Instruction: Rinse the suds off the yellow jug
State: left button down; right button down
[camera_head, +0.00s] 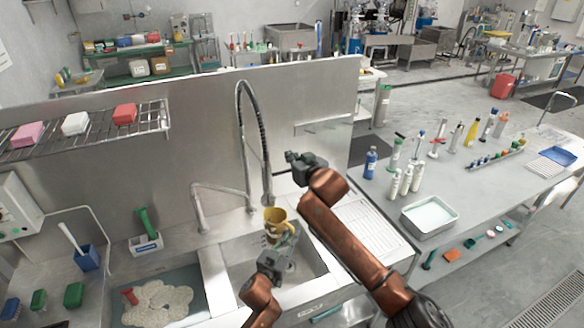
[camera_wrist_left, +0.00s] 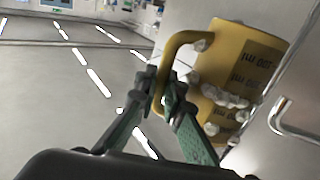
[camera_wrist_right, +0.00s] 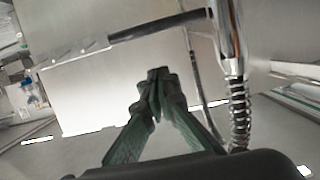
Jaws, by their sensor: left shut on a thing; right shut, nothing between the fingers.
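The yellow jug (camera_head: 276,217) is over the right sink basin (camera_head: 308,262), below the hanging end of the tall spring-hose tap (camera_head: 265,165). In the left wrist view the jug (camera_wrist_left: 243,45) is tilted, with white clumps of suds (camera_wrist_left: 222,97) on its lower side and near its handle. My left gripper (camera_head: 275,258), also in its wrist view (camera_wrist_left: 163,98), is shut on the jug's handle (camera_wrist_left: 172,55). My right gripper (camera_head: 300,160) is shut and empty, to the right of the tap. Its wrist view shows the shut fingertips (camera_wrist_right: 157,76) apart from the tap's dark lever (camera_wrist_right: 155,29) and chrome body (camera_wrist_right: 229,45). No water is visible.
The left basin holds foamy suds (camera_head: 160,304). A second, short spout (camera_head: 200,205) stands left of the tall tap. A ribbed drainboard (camera_head: 370,230) lies to the right. A wire shelf (camera_head: 85,128) with coloured blocks hangs at left. Bottles and a tray (camera_head: 429,216) stand on the right table.

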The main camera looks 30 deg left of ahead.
aim_at(287, 171)
jog(key=f, duration=0.3)
jog(key=shift+s+d+f, duration=0.15)
jog(key=shift+d+f, duration=0.05)
jog(key=shift+f, duration=0.15)
dwell(0.3)
jog(key=shift+d+f+m+y, duration=0.15)
jog(key=shift+f+m, duration=0.2)
jog(key=shift+f, duration=0.1)
jog(key=shift+d+f+m+y, duration=0.1)
jog(key=shift+f+m+y, duration=0.05)
jog(key=shift+f+m, duration=0.25)
